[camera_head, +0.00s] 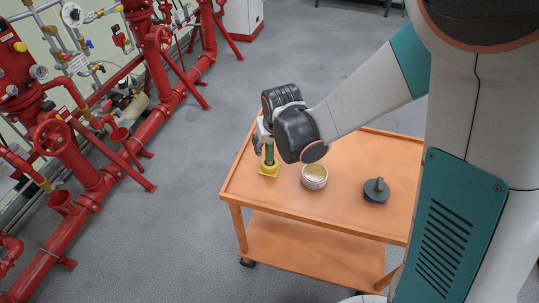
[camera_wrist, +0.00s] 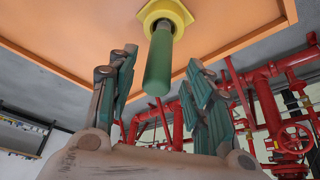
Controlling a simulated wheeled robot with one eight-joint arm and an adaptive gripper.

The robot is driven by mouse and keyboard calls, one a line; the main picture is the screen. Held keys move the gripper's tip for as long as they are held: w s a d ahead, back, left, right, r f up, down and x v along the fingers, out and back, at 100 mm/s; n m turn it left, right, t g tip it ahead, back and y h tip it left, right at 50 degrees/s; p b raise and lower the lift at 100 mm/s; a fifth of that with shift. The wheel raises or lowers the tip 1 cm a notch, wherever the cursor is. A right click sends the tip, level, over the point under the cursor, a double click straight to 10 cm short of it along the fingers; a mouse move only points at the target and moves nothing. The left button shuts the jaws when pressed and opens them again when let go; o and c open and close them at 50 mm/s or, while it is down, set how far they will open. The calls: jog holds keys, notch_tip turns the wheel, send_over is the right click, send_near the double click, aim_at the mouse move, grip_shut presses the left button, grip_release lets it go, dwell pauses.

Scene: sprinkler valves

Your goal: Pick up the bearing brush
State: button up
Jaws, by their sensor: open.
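The likely bearing brush has a green cylindrical handle (camera_head: 269,152) and a yellow angular base (camera_head: 269,170). It stands upright near the left edge of the orange cart top. In the wrist view the green handle (camera_wrist: 158,65) points toward my gripper, with its yellow base (camera_wrist: 165,14) against the cart top. My gripper (camera_head: 261,141) is open and empty beside the handle in the head view. In the wrist view my gripper's fingers (camera_wrist: 162,64) are spread on either side of the handle, with visible gaps. I cannot tell how deep the handle sits between them.
The orange cart (camera_head: 345,208) also holds a round tin (camera_head: 314,176) right of the brush and a dark knobbed object (camera_head: 376,190) farther right. Red pipes and valves (camera_head: 85,170) line the left side. Grey floor lies between them and the cart.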

jog(key=b+x, duration=0.2)
jog(key=x, duration=0.2)
jog(key=shift+w+d+f, duration=0.1)
jog(key=shift+w+f, duration=0.15)
jog(key=shift+f, duration=0.05)
jog(key=shift+r, duration=0.1)
jog(key=shift+c, duration=0.5)
grip_shut()
notch_tip(320, 180, up, 20)
jog(key=p, duration=1.3)
